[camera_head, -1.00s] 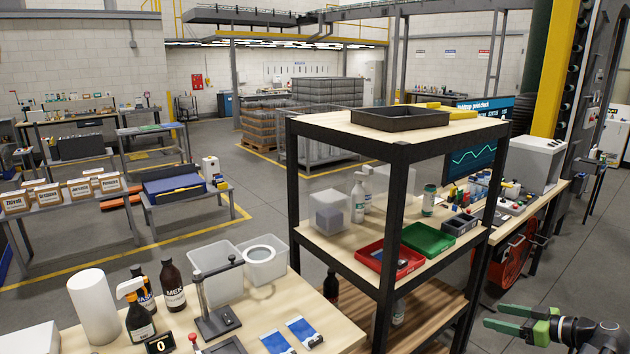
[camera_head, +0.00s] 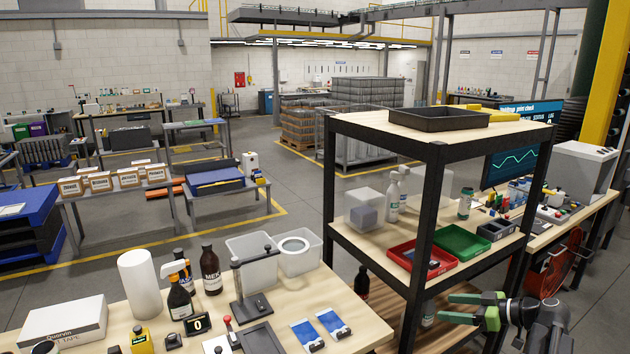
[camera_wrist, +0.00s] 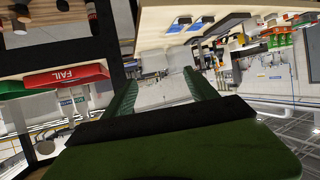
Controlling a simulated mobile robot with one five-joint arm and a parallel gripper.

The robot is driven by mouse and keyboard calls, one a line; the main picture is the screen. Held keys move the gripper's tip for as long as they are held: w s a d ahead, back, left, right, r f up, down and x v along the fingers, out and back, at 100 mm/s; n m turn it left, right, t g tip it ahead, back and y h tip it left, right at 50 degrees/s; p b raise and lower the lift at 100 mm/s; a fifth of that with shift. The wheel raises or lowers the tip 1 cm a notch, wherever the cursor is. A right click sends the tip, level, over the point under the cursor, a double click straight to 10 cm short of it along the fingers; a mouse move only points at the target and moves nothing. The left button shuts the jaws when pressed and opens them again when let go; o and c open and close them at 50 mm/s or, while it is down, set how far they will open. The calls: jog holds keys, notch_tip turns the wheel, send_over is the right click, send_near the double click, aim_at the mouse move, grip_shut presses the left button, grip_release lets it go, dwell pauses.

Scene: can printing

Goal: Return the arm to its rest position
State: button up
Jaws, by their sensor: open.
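My gripper (camera_head: 458,308) is at the lower right in the head view, with green fingers pointing left. It is open and empty, in front of the lower part of the black-framed shelf rack (camera_head: 424,240). In the wrist view my gripper (camera_wrist: 160,92) shows two green fingers spread apart with nothing between them. The wrist picture looks upside down: a red tray (camera_wrist: 68,76) marked FAIL is at its left, and a wooden table top (camera_wrist: 180,20) hangs at the top.
A wooden table (camera_head: 350,305) at the front holds bottles, two clear tubs (camera_head: 298,252), a small stand and blue-and-white packets. The rack carries a dark tray (camera_head: 438,119), a red tray (camera_head: 424,262) and a green tray (camera_head: 462,243). Open floor (camera_head: 300,205) lies behind the table.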

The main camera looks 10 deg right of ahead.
jog(key=w+a+f+n+g, duration=0.1)
jog(key=w+a+f+g, duration=0.15)
jog(key=a, duration=0.85)
jog(key=w+a+f+n+g, duration=0.2)
jog(key=a+g, duration=0.1)
jog(key=a, duration=0.8)
jog(key=w+a+f+n+g, duration=0.1)
jog(key=w+a+f+g, duration=0.15)
jog(key=a, duration=0.95)
jog(key=s+a+f+m+g+h, duration=0.35)
jog(key=s+a+f, duration=0.25)
jog(key=a, duration=0.4)
jog(key=s+d+f+m+h, duration=0.1)
jog(key=d+m+h, duration=0.3)
jog(key=d+m, duration=0.3)
jog(key=shift+s+f+m+t, duration=0.15)
jog(key=shift+m+t, duration=0.2)
